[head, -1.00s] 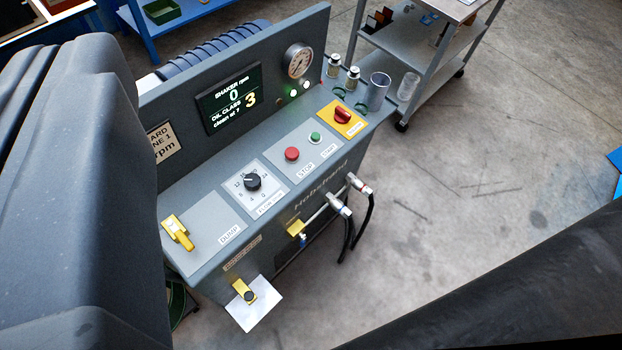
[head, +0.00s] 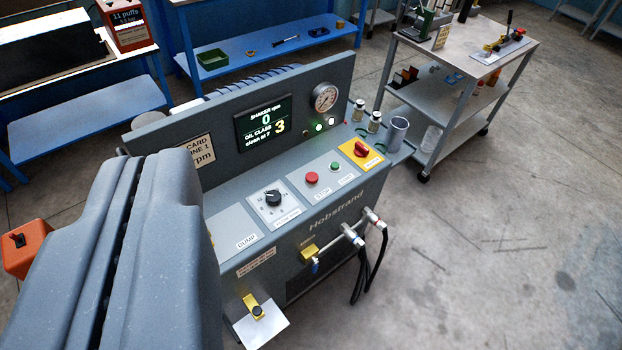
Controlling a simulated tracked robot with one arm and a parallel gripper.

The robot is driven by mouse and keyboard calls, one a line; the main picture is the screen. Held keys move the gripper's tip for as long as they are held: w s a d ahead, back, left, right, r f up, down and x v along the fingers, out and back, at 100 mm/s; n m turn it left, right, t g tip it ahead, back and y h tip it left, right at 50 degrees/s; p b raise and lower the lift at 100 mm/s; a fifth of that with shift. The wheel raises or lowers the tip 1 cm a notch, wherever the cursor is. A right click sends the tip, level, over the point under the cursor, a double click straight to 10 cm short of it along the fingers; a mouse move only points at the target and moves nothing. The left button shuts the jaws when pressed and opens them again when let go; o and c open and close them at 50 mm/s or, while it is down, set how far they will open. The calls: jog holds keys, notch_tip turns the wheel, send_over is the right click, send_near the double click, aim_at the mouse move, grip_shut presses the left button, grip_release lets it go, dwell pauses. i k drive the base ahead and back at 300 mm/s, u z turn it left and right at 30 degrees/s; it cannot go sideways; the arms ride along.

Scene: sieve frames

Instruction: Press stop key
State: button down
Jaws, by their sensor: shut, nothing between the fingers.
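The red stop key (head: 312,178) is a round button on a light plate labelled STOP, on the sloping top of the grey Hobstrand console (head: 325,215). A smaller green start button (head: 335,167) sits just right of it. The display (head: 264,123) reads shaker rpm 0 and oil class 3. My gripper (head: 145,160) is the large grey pair of fingers at lower left, shut and empty.
A black flow knob (head: 272,198) is left of the stop key, and a red switch on yellow (head: 361,150) is right. Hose taps (head: 352,235) stick out in front. A grey trolley (head: 475,60) stands at the back right. Floor at right is clear.

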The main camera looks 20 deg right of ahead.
aim_at(312, 178)
jog(key=z, duration=0.5)
jog(key=i, duration=1)
jog(key=u, duration=0.05)
